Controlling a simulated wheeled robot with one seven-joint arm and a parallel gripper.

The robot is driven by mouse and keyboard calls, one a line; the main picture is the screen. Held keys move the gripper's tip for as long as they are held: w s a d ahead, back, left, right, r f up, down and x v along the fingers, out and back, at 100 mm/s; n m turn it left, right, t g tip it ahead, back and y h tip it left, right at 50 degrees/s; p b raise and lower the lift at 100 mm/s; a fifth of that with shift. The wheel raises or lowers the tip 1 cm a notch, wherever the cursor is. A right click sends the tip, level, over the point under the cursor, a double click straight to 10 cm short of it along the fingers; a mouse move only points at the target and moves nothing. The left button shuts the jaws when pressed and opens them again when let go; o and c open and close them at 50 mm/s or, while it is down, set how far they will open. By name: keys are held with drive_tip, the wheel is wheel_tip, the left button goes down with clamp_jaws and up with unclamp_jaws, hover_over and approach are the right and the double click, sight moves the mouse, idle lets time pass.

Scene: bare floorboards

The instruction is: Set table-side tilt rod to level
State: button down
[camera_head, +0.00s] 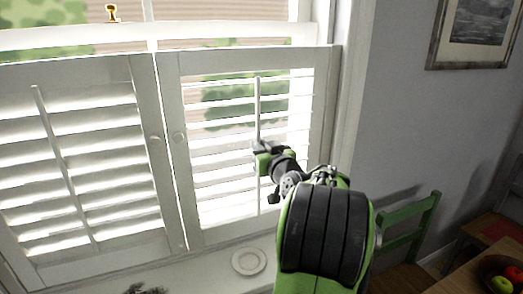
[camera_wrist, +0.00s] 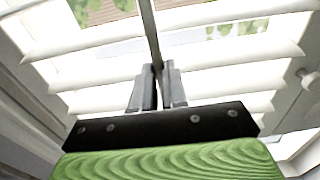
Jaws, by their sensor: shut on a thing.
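The table-side tilt rod (camera_head: 257,100) is a thin white upright bar down the middle of the right shutter panel (camera_head: 168,100). Its louvers (camera_head: 220,176) have gaps with greenery showing between them. My gripper (camera_head: 259,150) is at about the rod's mid-height. In the wrist view, the rod (camera_wrist: 150,32) runs down between the fingers of my gripper (camera_wrist: 158,88), which are shut on it. White slats (camera_wrist: 215,72) spread on both sides behind the fingers. The rod's part behind the gripper body is hidden.
The left shutter panel (camera_head: 150,75) has its own slanting rod (camera_head: 62,160). A white plate (camera_head: 248,261) lies on the sill. A green chair (camera_head: 412,222) and a table with a fruit bowl (camera_head: 492,272) stand at right.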

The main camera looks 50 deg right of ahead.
drive_tip(key=shift+f, duration=0.3)
drive_tip(key=c, duration=1.2)
unclamp_jaws()
drive_tip(key=shift+o, duration=0.2)
drive_tip(key=b+v, duration=0.3)
drive_tip(key=v, duration=1.2)
drive_tip(key=shift+s+a+b, duration=0.2)
drive_tip(key=shift+s+b, duration=0.1)
